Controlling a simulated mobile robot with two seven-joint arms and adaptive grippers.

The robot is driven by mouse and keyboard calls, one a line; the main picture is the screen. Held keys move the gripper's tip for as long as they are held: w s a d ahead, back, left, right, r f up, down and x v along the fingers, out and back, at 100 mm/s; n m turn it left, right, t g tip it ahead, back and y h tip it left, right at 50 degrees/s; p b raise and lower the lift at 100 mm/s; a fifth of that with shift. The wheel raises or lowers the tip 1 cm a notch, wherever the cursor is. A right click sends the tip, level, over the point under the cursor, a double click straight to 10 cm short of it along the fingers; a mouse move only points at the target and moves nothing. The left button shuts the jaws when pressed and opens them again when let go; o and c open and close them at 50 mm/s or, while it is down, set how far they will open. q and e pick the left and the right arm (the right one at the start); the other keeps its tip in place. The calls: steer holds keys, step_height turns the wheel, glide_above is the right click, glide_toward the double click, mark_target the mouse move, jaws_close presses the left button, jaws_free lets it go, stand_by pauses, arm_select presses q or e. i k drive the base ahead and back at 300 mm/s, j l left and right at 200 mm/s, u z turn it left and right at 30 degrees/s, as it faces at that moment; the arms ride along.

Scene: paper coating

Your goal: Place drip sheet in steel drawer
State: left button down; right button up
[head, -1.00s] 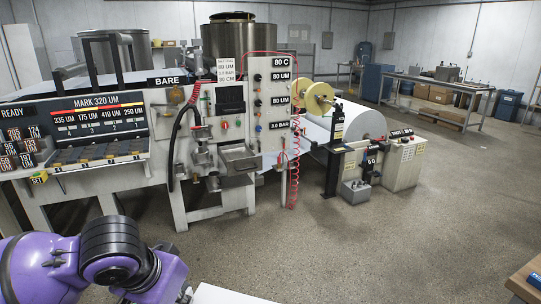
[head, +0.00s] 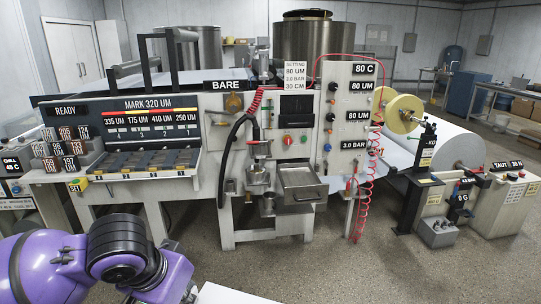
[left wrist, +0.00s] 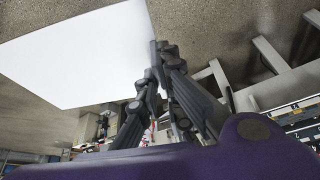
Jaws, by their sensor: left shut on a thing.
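A white drip sheet (left wrist: 85,58) is held in my left gripper (left wrist: 158,72), which is shut on its edge in the left wrist view. A corner of the white sheet (head: 228,294) shows at the bottom edge of the head view, beside my purple left arm. The left fingers are not clearly visible in the head view. The steel drawer (head: 301,196) is a shallow metal tray on the front of the coating machine, above and to the right of the sheet and apart from it. My right gripper is in neither view.
A metal cup fitting (head: 258,180) stands just left of the drawer. A coiled red hose (head: 364,198) hangs to its right. The mark panel (head: 148,130) and a rack of tags are at the left. A paper roll (head: 447,148) is at the right. Open floor lies in front.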

mark_target(299, 180)
steer(key=i+j, duration=0.1)
steer(key=i, duration=0.55)
steer(key=i+j, duration=0.15)
steer(key=i, duration=0.5)
steer(key=i+z, duration=0.35)
steer(key=i, duration=0.25)
steer(key=i+j+z, duration=0.1)
steer(key=i+z, duration=0.25)
steer(key=i, duration=0.3)
